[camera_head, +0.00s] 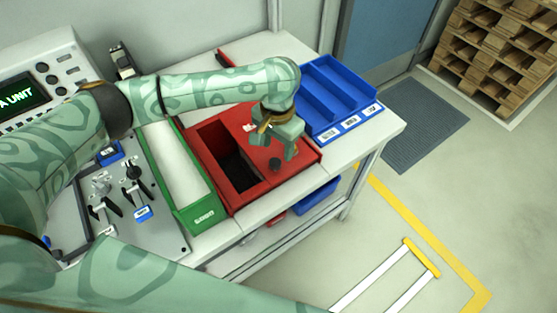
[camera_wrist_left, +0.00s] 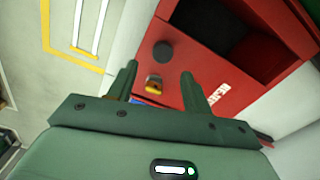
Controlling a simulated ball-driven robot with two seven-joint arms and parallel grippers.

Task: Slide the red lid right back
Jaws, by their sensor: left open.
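A red box (camera_head: 237,205) stands on the white bench. Its red lid (camera_head: 296,166) covers the right part, and a dark opening (camera_head: 238,172) shows at the left. A round dark knob (camera_head: 275,163) stands on the lid; it also shows in the left wrist view (camera_wrist_left: 163,52). My left gripper (camera_head: 282,150) is above the lid beside the knob. In the left wrist view its fingers (camera_wrist_left: 158,72) are apart and empty, with the knob beyond their tips. A small yellow and red part (camera_wrist_left: 153,84) shows between the fingers. My right gripper is out of view.
A green bin (camera_head: 196,218) stands left of the red box, and a blue divided tray (camera_head: 352,122) stands right of it. My left arm crosses above the box. A blue bin (camera_head: 318,196) is below the bench top.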

